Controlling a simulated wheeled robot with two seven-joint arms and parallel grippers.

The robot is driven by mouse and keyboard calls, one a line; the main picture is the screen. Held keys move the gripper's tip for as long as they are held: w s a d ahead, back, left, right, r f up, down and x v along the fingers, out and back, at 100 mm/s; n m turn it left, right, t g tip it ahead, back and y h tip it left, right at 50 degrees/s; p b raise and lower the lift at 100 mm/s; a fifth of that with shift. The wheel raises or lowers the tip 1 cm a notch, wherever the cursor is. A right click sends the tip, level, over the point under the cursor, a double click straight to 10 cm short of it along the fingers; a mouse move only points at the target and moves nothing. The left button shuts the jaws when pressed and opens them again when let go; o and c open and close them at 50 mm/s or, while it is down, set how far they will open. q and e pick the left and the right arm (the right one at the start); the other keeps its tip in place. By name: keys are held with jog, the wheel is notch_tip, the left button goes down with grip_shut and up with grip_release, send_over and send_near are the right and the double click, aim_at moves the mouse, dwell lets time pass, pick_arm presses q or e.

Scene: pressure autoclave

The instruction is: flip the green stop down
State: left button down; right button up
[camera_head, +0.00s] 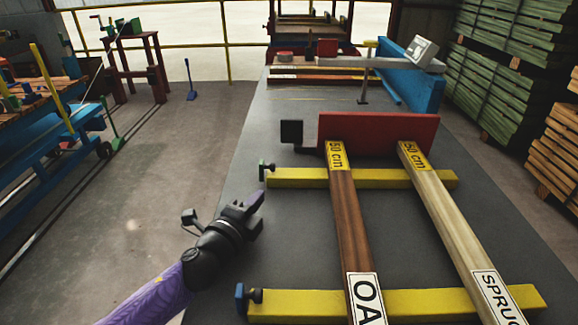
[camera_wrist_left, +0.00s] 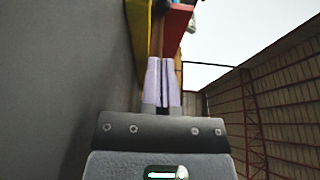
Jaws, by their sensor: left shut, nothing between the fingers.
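The green stop (camera_head: 263,170) stands upright at the left end of the far yellow bar (camera_head: 385,179), beside a small dark knob. A blue stop (camera_head: 240,298) stands at the left end of the near yellow bar (camera_head: 400,302). My left gripper (camera_head: 258,200) is in front of the green stop, toward the camera, with a small gap showing between them. Its purple fingers (camera_wrist_left: 162,78) are shut and empty in the left wrist view. The green stop is not clearly visible in the left wrist view. My right gripper is in neither view.
A brown oak plank (camera_head: 352,220) and a pale spruce plank (camera_head: 445,215) lie across the yellow bars. A red plate (camera_head: 385,130) stands at their far ends, with a black block (camera_head: 291,132) left of it. Bare grey table surface (camera_head: 300,235) lies right of my gripper.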

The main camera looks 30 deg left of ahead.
pick_arm(q)
jog(key=shift+s+r, duration=0.1)
jog(key=shift+s, duration=0.05)
jog(key=shift+w, duration=0.2)
jog(key=w+b, duration=0.1)
jog(key=w, duration=0.3)
jog(key=w+b, duration=0.2)
jog(key=w, duration=0.2)
jog(key=shift+w+a+f, duration=0.15)
jog(key=shift+w+f, duration=0.05)
jog(key=shift+w, duration=0.1)
jog(key=shift+w+r, duration=0.1)
jog(key=shift+w, duration=0.45)
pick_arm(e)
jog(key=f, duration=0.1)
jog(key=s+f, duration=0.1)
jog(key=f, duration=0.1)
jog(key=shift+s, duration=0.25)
